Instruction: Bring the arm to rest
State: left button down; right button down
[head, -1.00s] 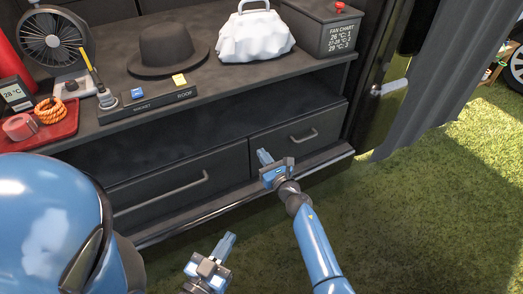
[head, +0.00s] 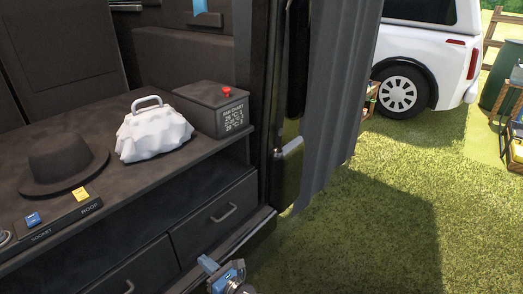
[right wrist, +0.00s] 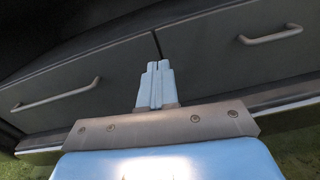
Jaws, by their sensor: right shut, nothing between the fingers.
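My right gripper (head: 207,264) is at the bottom of the head view, in front of the dark drawer unit near its lower edge. In the right wrist view its blue fingers (right wrist: 155,86) are together with nothing between them. Behind them are two closed drawers, the left drawer (right wrist: 60,92) and the right drawer (right wrist: 240,50), each with a metal handle. The fingers look apart from the drawer fronts. My left gripper is outside the head view.
The counter holds a black hat (head: 62,163), a white ruffled bag (head: 152,133) and a dark box with a red knob (head: 212,110). A grey curtain (head: 335,90) hangs right of the unit. Open grass (head: 400,220) lies to the right, with a white vehicle (head: 425,45) beyond.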

jog(key=s+d+r+m+t, duration=0.1)
jog(key=d+r+m+t, duration=0.25)
jog(key=r+m, duration=0.6)
jog(key=s+d+f+m+t+h, duration=0.2)
jog(key=s+d+m+t, duration=0.15)
jog(key=d+m, duration=1.1)
jog(key=s+d+m+h, duration=1.3)
jog(key=s+d+m, duration=0.9)
jog(key=d, duration=0.1)
notch_tip(320, 180, up, 33)
jog(key=p, duration=3.4)
jog(key=shift+w+n, duration=0.25)
jog(key=shift+n, duration=0.05)
jog(key=shift+r, duration=0.1)
